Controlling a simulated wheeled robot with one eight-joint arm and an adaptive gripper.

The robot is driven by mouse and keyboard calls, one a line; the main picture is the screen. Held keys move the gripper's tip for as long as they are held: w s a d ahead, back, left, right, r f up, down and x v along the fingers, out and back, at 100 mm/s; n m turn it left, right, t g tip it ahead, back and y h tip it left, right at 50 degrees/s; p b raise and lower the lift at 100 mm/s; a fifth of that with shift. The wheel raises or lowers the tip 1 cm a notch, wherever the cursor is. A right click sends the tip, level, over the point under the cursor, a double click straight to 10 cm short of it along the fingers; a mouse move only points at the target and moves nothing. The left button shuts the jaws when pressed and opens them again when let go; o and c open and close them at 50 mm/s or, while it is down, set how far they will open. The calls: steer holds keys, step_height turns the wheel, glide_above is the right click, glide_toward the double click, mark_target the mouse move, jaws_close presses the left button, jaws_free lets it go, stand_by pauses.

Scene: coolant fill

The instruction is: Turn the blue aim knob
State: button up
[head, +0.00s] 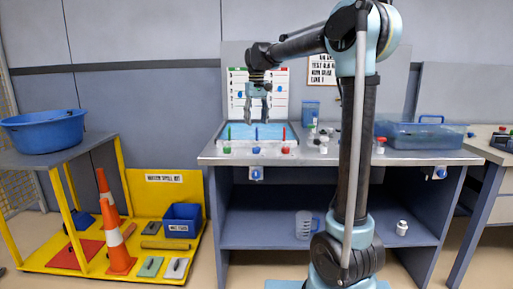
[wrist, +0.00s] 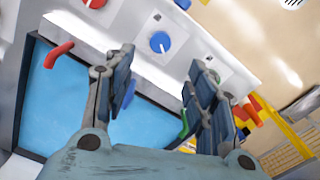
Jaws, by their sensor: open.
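The blue aim knob (head: 256,150) is the middle one in the row on the white strip along the basin's front edge. In the wrist view the blue knob (wrist: 160,42) sits on a white plate, with a pale mark on its face. My gripper (head: 257,120) hangs above the basin, pointing down, open and empty. In the wrist view my gripper (wrist: 163,65) has its two fingers apart, with the knob showing beyond and between their tips. They appear clear of it. A blue spout (wrist: 128,94) is partly hidden by the left finger.
A red knob (head: 285,150) is right of the blue one; another knob is at left. Thin green, blue and red spouts stand behind them over the blue basin. Another blue knob (head: 256,173) is on the bench front. Small fittings and a blue bin (head: 430,136) are at right.

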mark_target(257, 147)
step_height(257, 147, down, 12)
steer(key=shift+f, duration=0.1)
stand_by(0.4)
steer(key=c, duration=1.1)
